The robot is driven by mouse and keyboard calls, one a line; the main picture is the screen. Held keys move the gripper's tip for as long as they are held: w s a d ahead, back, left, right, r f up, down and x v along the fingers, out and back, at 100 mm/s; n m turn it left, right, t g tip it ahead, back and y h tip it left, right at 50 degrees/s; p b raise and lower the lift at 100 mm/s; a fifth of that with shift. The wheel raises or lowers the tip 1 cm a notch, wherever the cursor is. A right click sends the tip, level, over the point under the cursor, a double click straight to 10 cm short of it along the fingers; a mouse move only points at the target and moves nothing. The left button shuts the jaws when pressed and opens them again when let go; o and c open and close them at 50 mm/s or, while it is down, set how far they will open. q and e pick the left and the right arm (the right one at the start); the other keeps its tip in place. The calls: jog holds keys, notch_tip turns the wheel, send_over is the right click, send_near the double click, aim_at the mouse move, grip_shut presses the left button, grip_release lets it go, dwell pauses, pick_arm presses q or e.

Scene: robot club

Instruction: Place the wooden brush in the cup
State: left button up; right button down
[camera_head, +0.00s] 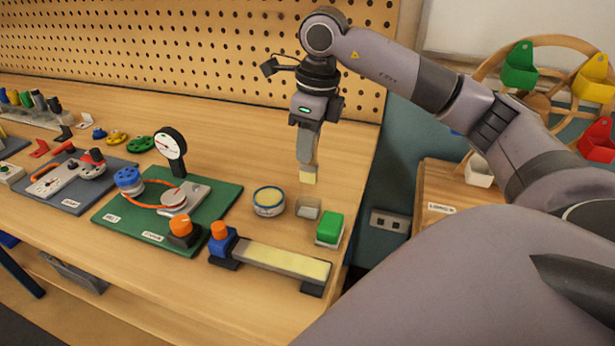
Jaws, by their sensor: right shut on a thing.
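My right gripper (307,140) points down over the right part of the workbench. It is shut on the wooden brush (308,177); the brush's pale yellow tip shows below the fingers, and the fingers hide most of the rest. A small clear cup (308,208) stands on the bench, just below the brush tip in the picture. The brush appears to be above the cup, apart from it; the exact height is hard to tell. My left gripper is not in view.
A round tin (268,202) stands left of the cup and a green-topped block (329,228) at its right front. A long pale bar with a blue end block (275,260) lies in front. A green board (160,240) with a dial gauge (171,144) is at the left. Pegboard (200,45) stands behind.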

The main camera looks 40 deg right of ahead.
aim_at(309, 169)
notch_tip(309, 169, down, 8)
jog(key=shift+f, duration=0.25)
jog(key=c, duration=1)
grip_release()
jog(key=r, duration=0.4)
jog(key=s+r, duration=0.1)
jog(key=r, duration=0.7)
jog(key=shift+s+d, duration=0.15)
jog(key=shift+d, duration=0.2)
